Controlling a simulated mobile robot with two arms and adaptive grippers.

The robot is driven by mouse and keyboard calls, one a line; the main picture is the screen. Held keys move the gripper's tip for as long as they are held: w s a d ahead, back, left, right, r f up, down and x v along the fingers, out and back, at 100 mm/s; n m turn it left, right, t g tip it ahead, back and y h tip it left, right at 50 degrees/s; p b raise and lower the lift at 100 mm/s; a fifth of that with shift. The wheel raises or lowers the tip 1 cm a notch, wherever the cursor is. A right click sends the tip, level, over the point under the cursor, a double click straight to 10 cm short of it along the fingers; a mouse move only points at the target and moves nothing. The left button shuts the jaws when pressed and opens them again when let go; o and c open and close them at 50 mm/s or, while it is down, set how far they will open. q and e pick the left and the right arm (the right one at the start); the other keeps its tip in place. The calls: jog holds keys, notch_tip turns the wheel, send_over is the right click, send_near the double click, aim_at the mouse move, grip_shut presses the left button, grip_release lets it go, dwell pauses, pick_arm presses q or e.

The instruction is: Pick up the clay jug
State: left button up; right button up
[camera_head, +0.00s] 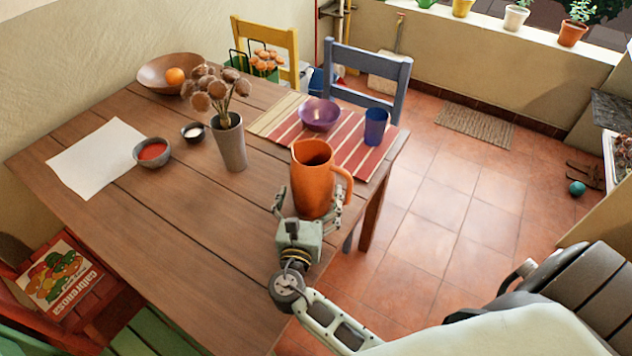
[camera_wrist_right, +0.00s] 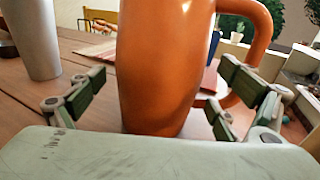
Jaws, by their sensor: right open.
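The orange clay jug (camera_head: 312,182) stands upright on the wooden table near its right edge, with its handle on the right. In the right wrist view the jug (camera_wrist_right: 162,65) fills the middle, its top out of the picture. My right gripper (camera_head: 308,200) is open, with one finger on each side of the jug's lower body. In the right wrist view the gripper (camera_wrist_right: 160,85) shows a gap between the left finger and the jug; the right finger is near the handle. My left gripper is not in view.
Behind the jug lie a striped mat (camera_head: 284,122), a purple bowl (camera_head: 319,115) and a blue cup (camera_head: 375,127). A grey vase (camera_head: 231,143) with dried flowers stands to the left. Small bowls and white paper (camera_head: 97,159) lie further left. The table's front part is clear.

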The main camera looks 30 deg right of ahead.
jog(key=x, duration=0.4)
jog(key=shift+f, duration=0.1)
jog(key=c, duration=2)
jog(key=shift+w+r, duration=0.1)
jog(key=shift+r, duration=0.15)
jog(key=shift+c, duration=0.9)
jog(key=shift+r, duration=0.1)
